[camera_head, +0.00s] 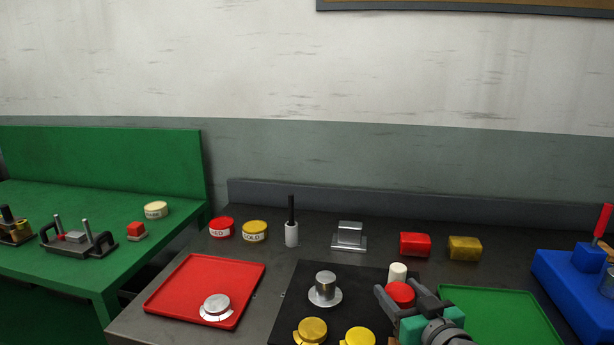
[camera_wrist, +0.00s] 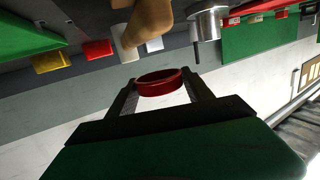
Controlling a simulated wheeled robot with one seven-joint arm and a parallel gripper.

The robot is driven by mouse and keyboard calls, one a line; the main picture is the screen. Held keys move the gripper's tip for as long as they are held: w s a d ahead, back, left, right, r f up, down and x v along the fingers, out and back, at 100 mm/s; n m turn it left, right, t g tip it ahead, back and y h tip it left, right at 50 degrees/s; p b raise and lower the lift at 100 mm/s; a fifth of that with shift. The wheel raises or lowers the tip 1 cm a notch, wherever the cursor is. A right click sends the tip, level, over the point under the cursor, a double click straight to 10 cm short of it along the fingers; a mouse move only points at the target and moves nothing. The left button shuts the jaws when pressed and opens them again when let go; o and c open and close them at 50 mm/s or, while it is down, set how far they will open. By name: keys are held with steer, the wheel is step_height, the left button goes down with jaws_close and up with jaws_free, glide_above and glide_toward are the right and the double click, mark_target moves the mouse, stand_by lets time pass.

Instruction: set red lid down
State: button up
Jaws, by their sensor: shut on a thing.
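The round red lid (camera_head: 400,292) is between the fingers of my gripper (camera_head: 402,298), over the right part of the black mat (camera_head: 284,300). In the wrist view the red lid (camera_wrist: 160,80) shows as a shallow ring, with a finger of my gripper (camera_wrist: 160,92) on each side. My gripper is shut on it. A white cylinder (camera_head: 397,271) stands just behind the lid in the head view. The lid appears held clear of the mat in the wrist view, but its exact height is hard to tell.
A silver flanged piece (camera_head: 325,290) and gold pieces (camera_head: 312,329) stand on the black mat. A red tray (camera_head: 180,290) with a silver piece lies left, a green tray (camera_head: 500,310) right. Red (camera_head: 415,244) and yellow (camera_head: 464,248) blocks stand behind. A blue machine (camera_head: 570,280) is far right.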

steer(key=shift+n+g+y, duration=0.3)
steer(key=shift+n+y, duration=0.3)
steer(key=shift+y, duration=0.3)
steer(key=w+a+p, duration=0.1)
steer(key=p, duration=0.3)
steer(key=w+a+p, duration=0.1)
steer(key=a+p, duration=0.1)
steer(key=p, duration=0.2)
steer(key=w+a+p, duration=0.1)
steer(key=p, duration=0.3)
steer(key=shift+a+r, duration=0.1)
steer(key=shift+a, duration=0.15)
